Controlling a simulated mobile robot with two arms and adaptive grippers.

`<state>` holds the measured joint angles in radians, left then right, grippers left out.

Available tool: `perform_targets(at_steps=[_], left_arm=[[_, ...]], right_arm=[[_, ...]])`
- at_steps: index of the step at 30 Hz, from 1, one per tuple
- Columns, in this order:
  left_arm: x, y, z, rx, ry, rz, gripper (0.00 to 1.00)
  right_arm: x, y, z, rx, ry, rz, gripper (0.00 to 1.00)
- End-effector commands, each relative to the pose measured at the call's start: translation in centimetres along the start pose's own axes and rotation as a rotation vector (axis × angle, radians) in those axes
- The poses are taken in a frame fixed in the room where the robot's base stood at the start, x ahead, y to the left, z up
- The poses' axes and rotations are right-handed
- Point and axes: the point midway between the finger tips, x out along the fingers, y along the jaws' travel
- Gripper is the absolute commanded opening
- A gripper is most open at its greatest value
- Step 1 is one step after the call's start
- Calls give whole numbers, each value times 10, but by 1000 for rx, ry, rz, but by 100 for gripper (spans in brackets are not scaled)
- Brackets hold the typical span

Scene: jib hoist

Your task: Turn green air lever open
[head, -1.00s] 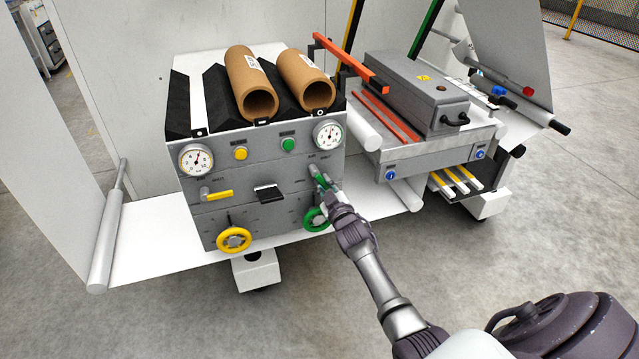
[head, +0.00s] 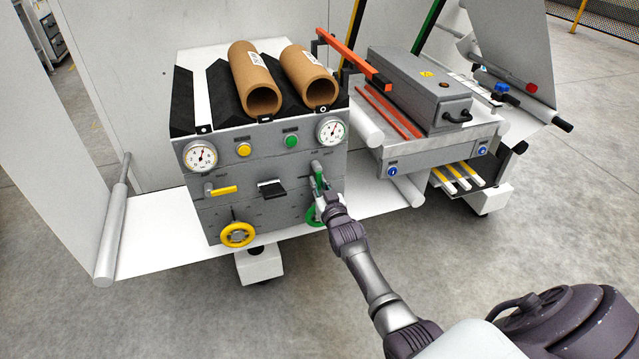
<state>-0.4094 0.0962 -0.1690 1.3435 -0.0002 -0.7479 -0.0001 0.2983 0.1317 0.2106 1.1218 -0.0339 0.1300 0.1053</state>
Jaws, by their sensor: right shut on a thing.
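The green air lever (head: 319,180) is on the right side of the grey control box front, below the right gauge. It points steeply downward, and its lower part is partly hidden by my gripper. My right gripper (head: 323,190) is at the lever and shut on it. The green handwheel (head: 311,215) is just below, mostly covered by my right gripper and wrist. My left gripper is not in view.
The yellow lever (head: 222,190) lies level on the left of the box, above a yellow handwheel (head: 237,234). A black tab (head: 271,190) sticks out between the levers. Two cardboard tubes (head: 255,85) rest on top. A grey machine (head: 420,90) stands to the right.

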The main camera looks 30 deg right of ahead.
Motion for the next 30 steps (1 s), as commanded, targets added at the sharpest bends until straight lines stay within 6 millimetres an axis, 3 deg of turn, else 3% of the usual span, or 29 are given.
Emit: perform_targets(at_steps=[10,11,15,16,25,30], left_arm=[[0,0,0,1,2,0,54],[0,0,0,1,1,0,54],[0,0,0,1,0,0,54],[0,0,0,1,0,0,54],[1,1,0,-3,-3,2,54],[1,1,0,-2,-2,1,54]], right_arm=[[0,-1,0,9,0,0,0],[0,-1,0,9,0,0,16],[0,-1,0,8,0,0,40],[0,-1,0,7,0,0,42],[-1,0,0,5,0,0,42],[-16,-1,1,5,-1,0,42]])
